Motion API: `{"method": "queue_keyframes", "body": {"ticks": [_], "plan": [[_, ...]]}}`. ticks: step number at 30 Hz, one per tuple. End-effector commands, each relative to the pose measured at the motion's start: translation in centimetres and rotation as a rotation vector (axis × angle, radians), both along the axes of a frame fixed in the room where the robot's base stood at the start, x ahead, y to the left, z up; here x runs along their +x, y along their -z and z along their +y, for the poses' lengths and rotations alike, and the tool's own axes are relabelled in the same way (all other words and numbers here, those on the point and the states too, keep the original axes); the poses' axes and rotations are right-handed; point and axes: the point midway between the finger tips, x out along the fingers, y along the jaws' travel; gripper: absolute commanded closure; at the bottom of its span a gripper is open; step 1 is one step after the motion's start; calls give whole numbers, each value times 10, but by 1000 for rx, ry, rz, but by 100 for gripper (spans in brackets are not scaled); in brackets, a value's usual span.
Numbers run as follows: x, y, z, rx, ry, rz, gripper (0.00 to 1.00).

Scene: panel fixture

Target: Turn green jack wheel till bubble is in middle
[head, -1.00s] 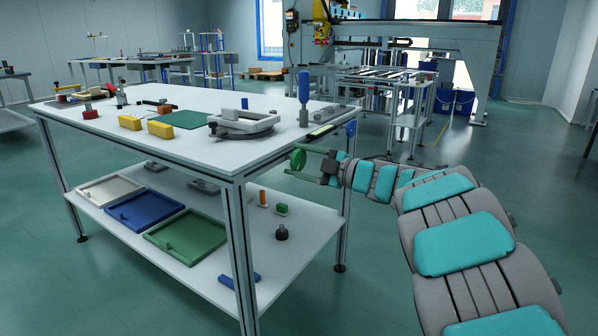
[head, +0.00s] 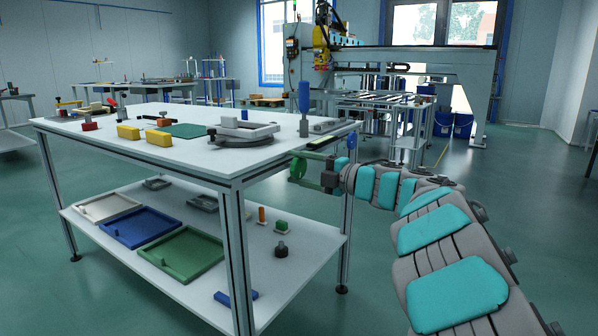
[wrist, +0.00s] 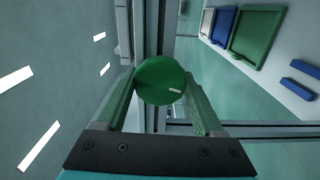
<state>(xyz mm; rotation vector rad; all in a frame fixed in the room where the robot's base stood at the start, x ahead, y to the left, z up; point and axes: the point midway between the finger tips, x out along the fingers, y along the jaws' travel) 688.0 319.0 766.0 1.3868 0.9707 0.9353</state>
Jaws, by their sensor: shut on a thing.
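The green jack wheel (head: 297,169) is at the near right corner of the workbench, just below its top. In the wrist view the wheel (wrist: 160,78) is a green disc with a short white mark right of and below its middle. My gripper (head: 301,171) is shut on the wheel, with one green finger on each side of the rim in the wrist view (wrist: 160,88). A pale yellow-green strip (head: 321,142), perhaps the level vial, lies at the bench edge above the wheel. It is too small to make out a bubble.
A blue wheel (head: 352,141) sits at the bench's right edge. A blue-handled tool (head: 304,100) stands upright near the corner, and a grey fixture (head: 243,131) lies on the top. The lower shelf holds trays, including a green one (head: 182,253). Floor right of the bench is clear.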

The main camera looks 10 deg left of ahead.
Motion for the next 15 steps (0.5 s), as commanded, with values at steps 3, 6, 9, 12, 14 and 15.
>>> {"method": "queue_keyframes", "body": {"ticks": [3,6,9,12,14,15], "plan": [[-1,2,1,-4,-3,0,86],[-1,2,1,-5,-3,1,86],[-1,2,1,-5,-3,1,86],[-1,2,1,-4,-3,0,22],[-1,2,1,-4,-3,0,15],[-1,1,1,-3,-2,0,10]]}}
